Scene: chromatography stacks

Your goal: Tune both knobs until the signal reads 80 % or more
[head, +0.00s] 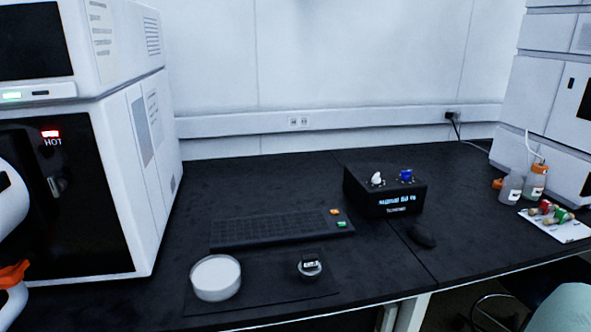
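A black tuner box (385,203) stands on the dark bench, right of the middle in the head view. On its top are a white knob (377,179) at left and a blue knob (406,175) at right, with small marks around each. The lit display (397,199) on its front reads "signal" with a percentage that is too blurred to read surely; it looks like 50 or 60.
A keyboard (275,230) lies left of the box and a mouse (422,236) in front of it. A white round dish (215,278) and a small dark-topped item (309,266) sit at the front. A white instrument marked HOT (60,190) stands left; bottles (510,187) stand right.

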